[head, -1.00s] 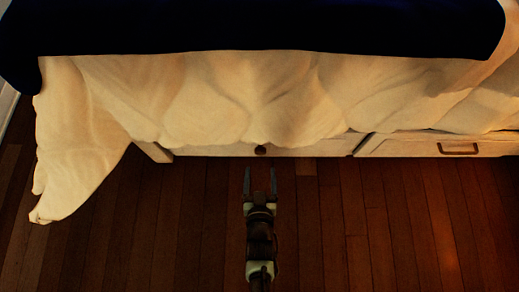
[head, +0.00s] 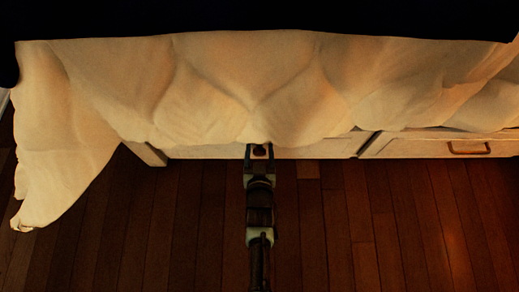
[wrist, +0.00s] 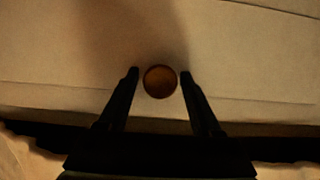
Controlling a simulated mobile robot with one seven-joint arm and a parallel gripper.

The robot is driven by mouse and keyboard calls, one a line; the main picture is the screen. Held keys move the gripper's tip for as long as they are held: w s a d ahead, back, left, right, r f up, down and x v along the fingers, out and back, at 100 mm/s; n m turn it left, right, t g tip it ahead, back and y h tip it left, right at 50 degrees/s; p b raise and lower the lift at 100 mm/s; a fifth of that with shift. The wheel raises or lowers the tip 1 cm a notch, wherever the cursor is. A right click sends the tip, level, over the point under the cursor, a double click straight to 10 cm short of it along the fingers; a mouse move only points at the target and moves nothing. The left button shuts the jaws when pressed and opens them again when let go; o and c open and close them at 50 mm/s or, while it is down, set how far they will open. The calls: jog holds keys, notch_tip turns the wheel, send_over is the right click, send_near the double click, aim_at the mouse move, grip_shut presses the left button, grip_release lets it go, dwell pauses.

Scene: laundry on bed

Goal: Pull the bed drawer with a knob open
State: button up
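The drawer with a knob (head: 205,152) is the left one in the bed's side, its top edge covered by the hanging cream bedding. Its front fills much of the wrist view (wrist: 70,60). The round brown knob (wrist: 160,81) sits between the fingers in the wrist view, with a small gap showing on each side. My gripper (wrist: 158,74) is open around the knob. In the head view my gripper (head: 259,150) reaches the drawer front, and its fingers straddle the dark knob. The drawer looks closed.
A second drawer (head: 420,146) with a bar handle (head: 469,147) is to the right. Cream bedding (head: 200,90) hangs over the drawers and droops to the floor at left. The wooden floor (head: 380,220) in front is clear.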

grip_shut()
dwell(1.2)
